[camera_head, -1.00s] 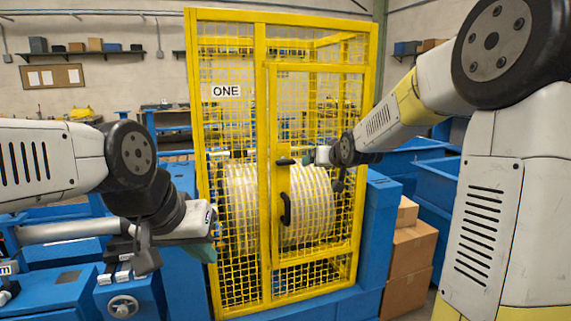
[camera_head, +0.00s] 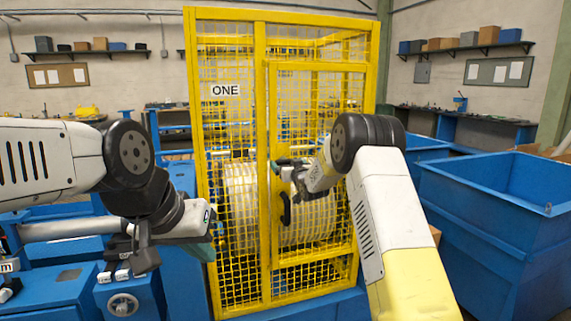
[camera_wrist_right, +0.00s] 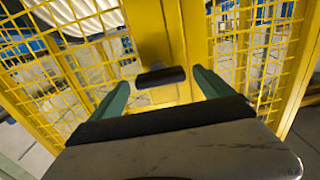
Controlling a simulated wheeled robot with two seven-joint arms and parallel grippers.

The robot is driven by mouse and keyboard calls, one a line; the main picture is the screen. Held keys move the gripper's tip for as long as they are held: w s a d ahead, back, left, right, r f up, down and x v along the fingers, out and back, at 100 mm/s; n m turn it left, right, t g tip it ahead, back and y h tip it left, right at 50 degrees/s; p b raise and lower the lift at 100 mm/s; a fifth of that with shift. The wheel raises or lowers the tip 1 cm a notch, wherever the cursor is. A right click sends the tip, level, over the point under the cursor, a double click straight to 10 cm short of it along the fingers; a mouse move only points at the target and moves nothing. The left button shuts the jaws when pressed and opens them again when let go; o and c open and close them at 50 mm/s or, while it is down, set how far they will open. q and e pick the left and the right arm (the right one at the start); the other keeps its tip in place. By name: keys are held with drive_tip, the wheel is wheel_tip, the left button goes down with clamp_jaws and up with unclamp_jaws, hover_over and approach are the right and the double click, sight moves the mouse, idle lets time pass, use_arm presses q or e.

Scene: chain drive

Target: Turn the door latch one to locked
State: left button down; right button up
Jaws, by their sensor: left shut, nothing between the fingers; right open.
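The latch of the cage labelled ONE shows in the right wrist view as a short black bar (camera_wrist_right: 160,77) on the yellow door frame. It lies nearly level across that picture, between the two green fingers of my right gripper (camera_wrist_right: 163,92). The fingers are apart and nothing is gripped; I cannot tell whether either touches the bar. In the head view my right gripper (camera_head: 284,164) is at the door's left edge and largely covers the latch. My left gripper (camera_head: 208,248) is shut and empty, near the cage's left post.
The yellow mesh cage (camera_head: 228,18) carries a white ONE sign (camera_head: 226,90). A black door handle (camera_head: 286,209) sits below the latch. Large pale reels (camera_head: 240,205) are behind the mesh. A blue bin (camera_head: 480,225) stands at right.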

drive_tip(key=shift+x, duration=1.25)
drive_tip(key=c, duration=1.4)
drive_tip(key=shift+o, duration=0.2)
